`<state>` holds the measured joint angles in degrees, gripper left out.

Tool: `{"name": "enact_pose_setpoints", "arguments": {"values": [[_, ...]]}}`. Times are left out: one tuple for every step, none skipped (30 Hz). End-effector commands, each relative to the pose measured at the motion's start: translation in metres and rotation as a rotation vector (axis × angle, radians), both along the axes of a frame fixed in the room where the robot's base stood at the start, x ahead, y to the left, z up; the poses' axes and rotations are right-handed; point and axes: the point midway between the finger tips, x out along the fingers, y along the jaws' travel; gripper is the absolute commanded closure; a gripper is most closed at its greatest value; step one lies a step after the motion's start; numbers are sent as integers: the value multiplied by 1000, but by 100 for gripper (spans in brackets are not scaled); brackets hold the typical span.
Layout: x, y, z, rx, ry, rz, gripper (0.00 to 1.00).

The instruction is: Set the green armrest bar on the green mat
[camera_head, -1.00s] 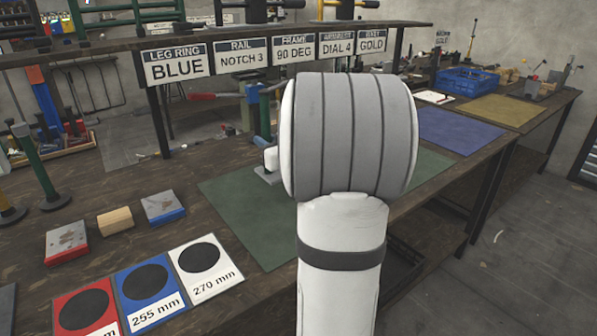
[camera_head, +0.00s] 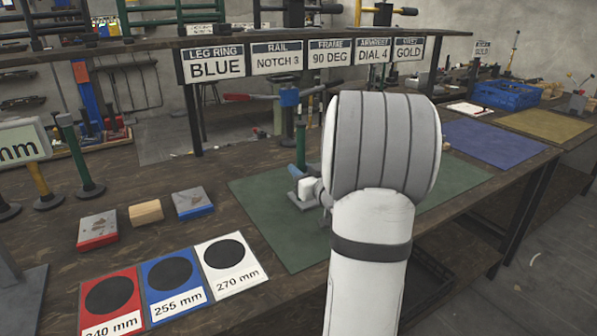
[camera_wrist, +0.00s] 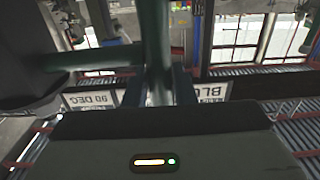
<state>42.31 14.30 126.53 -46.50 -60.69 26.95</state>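The green armrest bar (camera_wrist: 154,45) fills the upper middle of the wrist view, with a green arm branching left. My gripper (camera_wrist: 160,88) has its two fingers close on either side of it and appears shut on it. In the head view the bar (camera_head: 300,145) shows as a short upright green piece just left of my forearm. My gripper is mostly hidden there behind my arm, above the green mat (camera_head: 270,215). I cannot tell whether the bar touches the mat. The mat's middle is covered by my arm.
Red, blue and white size cards (camera_head: 172,274) lie at the bench's front left. A red block (camera_head: 97,231), a wooden block (camera_head: 145,211) and a blue block (camera_head: 192,202) lie behind them. A sign shelf (camera_head: 217,64) spans the back. A blue mat (camera_head: 490,141) lies right.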

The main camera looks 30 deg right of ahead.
Motion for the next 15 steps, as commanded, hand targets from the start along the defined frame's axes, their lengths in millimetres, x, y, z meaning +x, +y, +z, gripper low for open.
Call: {"name": "enact_pose_setpoints", "arguments": {"values": [[0, 0, 1, 0, 0, -1, 72], [0, 0, 1, 0, 0, -1, 69], [0, 0, 1, 0, 0, -1, 66], [0, 0, 1, 0, 0, -1, 64], [0, 0, 1, 0, 0, -1, 61], [0, 0, 1, 0, 0, -1, 58], [0, 0, 1, 0, 0, -1, 57], [0, 0, 1, 0, 0, -1, 57], [0, 0, 1, 0, 0, -1, 57], [0, -1, 1, 0, 0, -1, 57], [0, -1, 1, 0, 0, -1, 57], [0, -1, 1, 0, 0, -1, 57], [0, -1, 1, 0, 0, -1, 57], [0, -1, 2, 0, 0, -1, 57], [0, -1, 3, 0, 0, -1, 57]]}}
